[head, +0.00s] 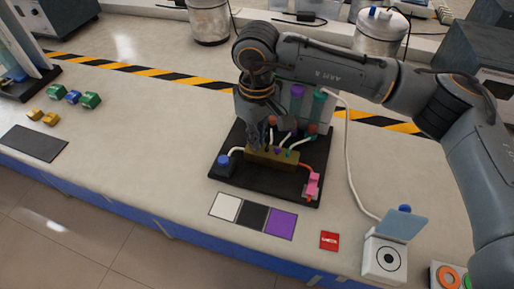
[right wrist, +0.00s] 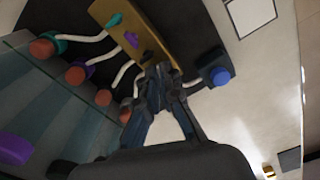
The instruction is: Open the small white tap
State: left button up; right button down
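A brass block (head: 268,159) with small coloured tap handles sits on a black board (head: 232,180). Its green handle (right wrist: 114,20) and purple handle (right wrist: 131,39) show in the right wrist view. I cannot make out a white handle; the block's left end is partly hidden by my gripper. My right gripper (head: 254,143) points down at that left end. In the right wrist view the gripper (right wrist: 160,74) has its fingertips drawn together at the end of the block. Whether anything is between them is hidden. My left gripper is not in view.
White tubes run from the block to red-capped parts behind it. A blue-capped part (head: 224,164) and a pink part (head: 313,184) flank it. White (head: 225,206), black (head: 252,215) and purple (head: 281,223) squares lie in front. A white device (head: 384,258) stands at right.

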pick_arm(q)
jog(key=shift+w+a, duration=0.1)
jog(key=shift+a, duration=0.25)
pick_arm(e)
jog(key=c, duration=1.9)
grip_release()
jog(key=shift+o, duration=0.2)
jog(key=shift+r+p, duration=0.75)
jog(key=shift+r, duration=1.05)
jog(key=shift+r+p, duration=0.6)
jog(key=shift+r, duration=1.15)
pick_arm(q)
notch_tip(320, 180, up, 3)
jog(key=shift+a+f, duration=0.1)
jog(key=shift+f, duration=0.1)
